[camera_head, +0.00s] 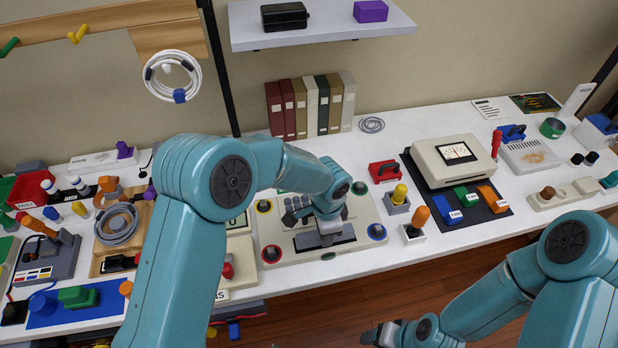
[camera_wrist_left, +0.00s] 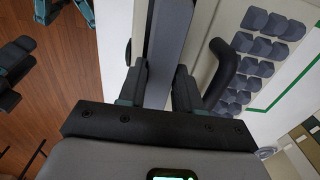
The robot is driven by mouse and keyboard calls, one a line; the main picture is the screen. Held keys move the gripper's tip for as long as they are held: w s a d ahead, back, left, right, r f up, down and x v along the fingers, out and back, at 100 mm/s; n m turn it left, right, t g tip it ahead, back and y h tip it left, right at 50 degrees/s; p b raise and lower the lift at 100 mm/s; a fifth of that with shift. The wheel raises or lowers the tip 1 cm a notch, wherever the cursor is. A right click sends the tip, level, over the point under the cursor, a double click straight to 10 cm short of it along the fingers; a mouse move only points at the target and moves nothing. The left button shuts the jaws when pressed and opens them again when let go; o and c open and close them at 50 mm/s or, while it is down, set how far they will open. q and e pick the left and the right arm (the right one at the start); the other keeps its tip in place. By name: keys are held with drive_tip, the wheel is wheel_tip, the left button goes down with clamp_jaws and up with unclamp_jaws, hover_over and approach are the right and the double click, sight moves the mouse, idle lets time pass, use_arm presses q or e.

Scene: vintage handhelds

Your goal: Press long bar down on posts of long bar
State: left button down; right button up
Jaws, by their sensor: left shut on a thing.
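My left gripper (camera_head: 330,222) is over the front of the cream panel (camera_head: 272,228), pointing down. It is shut on the long bar (camera_head: 309,241), a grey bar at the panel's dark slot. In the left wrist view the long bar (camera_wrist_left: 168,45) runs between the two fingers of my left gripper (camera_wrist_left: 160,88). The posts are hidden under the bar and gripper, so I cannot tell whether the bar is seated on them. My right gripper (camera_head: 378,335) is low at the bottom edge, away from the table; its jaws are too small to read.
Blue, red and yellow round pieces sit at the panel's corners. A yellow-knobbed block (camera_head: 398,197) and an orange-knobbed block (camera_head: 415,228) stand to its right. In the left wrist view a dark curved handle (camera_wrist_left: 224,72) and several grey keys lie beside the bar.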

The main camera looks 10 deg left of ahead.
use_arm(q)
drive_tip(key=shift+f+b, duration=0.35)
drive_tip(key=shift+f, duration=0.1)
drive_tip(key=c, duration=0.9)
unclamp_jaws()
drive_tip(key=shift+c, duration=0.2)
drive_tip(key=shift+o, duration=1.2)
drive_tip(key=shift+r, duration=0.1)
drive_tip(key=shift+c, duration=1.3)
drive_tip(key=shift+r, duration=0.1)
drive_tip(key=shift+r+p, duration=2.25)
drive_tip(key=shift+r, duration=1.2)
drive_tip(key=shift+s+f, duration=0.1)
drive_tip(key=shift+s, duration=0.05)
